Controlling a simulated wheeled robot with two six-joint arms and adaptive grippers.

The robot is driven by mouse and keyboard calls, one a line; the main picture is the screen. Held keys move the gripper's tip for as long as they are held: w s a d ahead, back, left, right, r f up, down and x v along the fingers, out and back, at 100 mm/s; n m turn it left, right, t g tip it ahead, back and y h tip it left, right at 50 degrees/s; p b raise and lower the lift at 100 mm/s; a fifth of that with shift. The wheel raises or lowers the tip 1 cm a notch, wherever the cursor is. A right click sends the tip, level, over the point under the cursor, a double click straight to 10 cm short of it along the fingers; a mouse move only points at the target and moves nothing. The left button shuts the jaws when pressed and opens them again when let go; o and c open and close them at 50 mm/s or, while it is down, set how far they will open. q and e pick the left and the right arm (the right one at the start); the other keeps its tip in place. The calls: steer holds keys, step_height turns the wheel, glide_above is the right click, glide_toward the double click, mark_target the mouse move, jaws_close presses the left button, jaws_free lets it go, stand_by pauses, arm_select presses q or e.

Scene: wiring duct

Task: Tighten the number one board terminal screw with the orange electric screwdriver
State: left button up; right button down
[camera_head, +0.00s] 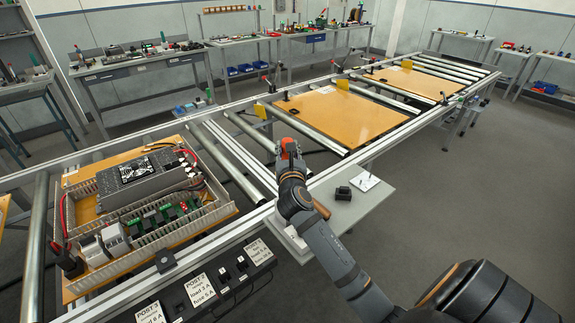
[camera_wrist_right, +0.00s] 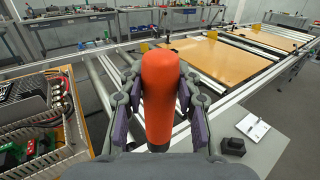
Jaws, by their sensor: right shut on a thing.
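My right gripper (camera_head: 290,163) is shut on the orange electric screwdriver (camera_wrist_right: 160,90), whose orange body stands upright between the fingers in the right wrist view. In the head view the screwdriver (camera_head: 289,147) shows as a small orange patch above the fingers; its tip cannot be made out. The gripper is over the conveyor's near side, right of the wiring panel (camera_head: 222,213) and apart from it. Small green terminal boards (camera_head: 168,213) sit in the panel's front part, also seen in the right wrist view (camera_wrist_right: 30,150). I cannot tell which is number one. My left gripper is not in view.
A large grey power unit (camera_head: 150,178) and white ducts fill the panel. A grey side table (camera_head: 350,215) holds a small black block (camera_head: 343,193) and a white card (camera_head: 365,182). Labelled switch boxes (camera_head: 205,290) line the front rail. Bare orange boards (camera_head: 335,115) lie farther along.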

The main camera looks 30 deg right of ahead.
step_height(320, 180, up, 15)
steer(key=shift+f+p, duration=0.15)
steer(key=shift+p, duration=0.25)
